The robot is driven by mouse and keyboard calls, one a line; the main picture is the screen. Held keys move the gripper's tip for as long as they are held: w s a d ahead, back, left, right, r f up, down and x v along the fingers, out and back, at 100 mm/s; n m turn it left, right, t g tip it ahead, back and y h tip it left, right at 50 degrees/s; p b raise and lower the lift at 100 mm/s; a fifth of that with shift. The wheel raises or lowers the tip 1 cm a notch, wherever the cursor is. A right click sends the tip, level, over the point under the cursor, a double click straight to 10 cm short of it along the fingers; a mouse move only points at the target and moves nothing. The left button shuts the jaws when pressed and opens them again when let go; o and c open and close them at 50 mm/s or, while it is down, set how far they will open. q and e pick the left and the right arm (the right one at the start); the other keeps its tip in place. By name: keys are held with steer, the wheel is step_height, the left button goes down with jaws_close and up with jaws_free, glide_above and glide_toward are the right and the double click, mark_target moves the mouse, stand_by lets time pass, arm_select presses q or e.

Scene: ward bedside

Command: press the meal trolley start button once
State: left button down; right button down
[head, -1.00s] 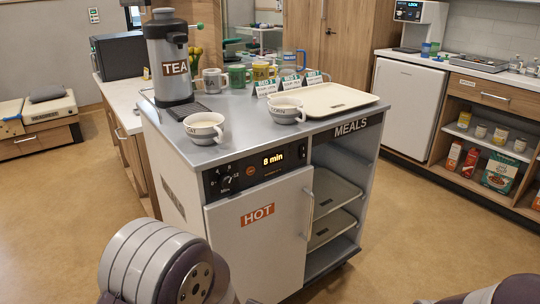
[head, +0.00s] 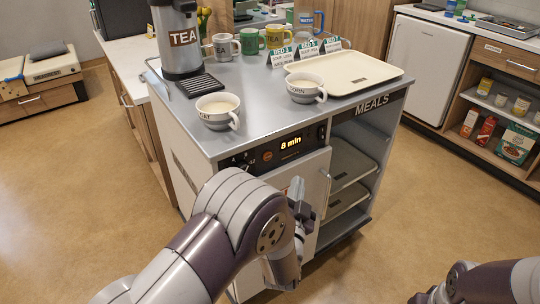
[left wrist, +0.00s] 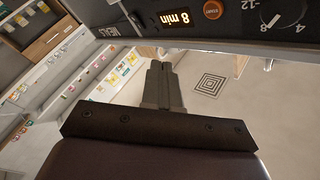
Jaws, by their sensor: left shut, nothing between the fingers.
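The meal trolley (head: 190,134) stands ahead, with a dark control panel under its top front edge. The round orange start button (head: 267,156) sits left of the lit "8 min" display (head: 291,143). In the left wrist view the start button (left wrist: 213,9) is at the top edge, between the display (left wrist: 175,17) and the dial (left wrist: 283,12). My left gripper (head: 298,190) is shut and empty, in front of the trolley door and below the panel. Its closed fingers (left wrist: 160,68) show apart from the button. My right gripper is out of view.
Two filled cups, OAT (head: 217,111) and CORN (head: 305,87), stand near the trolley's front edge. A cream tray (head: 385,70) and the tea urn (head: 180,45) are also on top. The door handle (head: 324,196) is beside my left gripper. Floor right of the trolley is clear.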

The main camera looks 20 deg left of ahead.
arm_select(q)
glide_toward(275, 150)
steer(key=w+d, duration=0.2)
steer(key=w, duration=0.1)
steer(key=shift+w+a+r+b, duration=0.3)
steer(key=shift+w+a+b, duration=0.15)
steer(key=shift+a, duration=0.25)
steer(key=shift+a, duration=0.1)
stand_by(1.6)
steer(key=shift+w+a, duration=0.2)
steer(key=shift+w+a+b, duration=0.25)
steer(key=shift+a+b, duration=0.05)
steer(key=shift+a, duration=0.05)
stand_by(0.7)
steer(key=shift+d, duration=0.1)
steer(key=shift+s+d, duration=0.5)
steer(key=shift+d, duration=0.05)
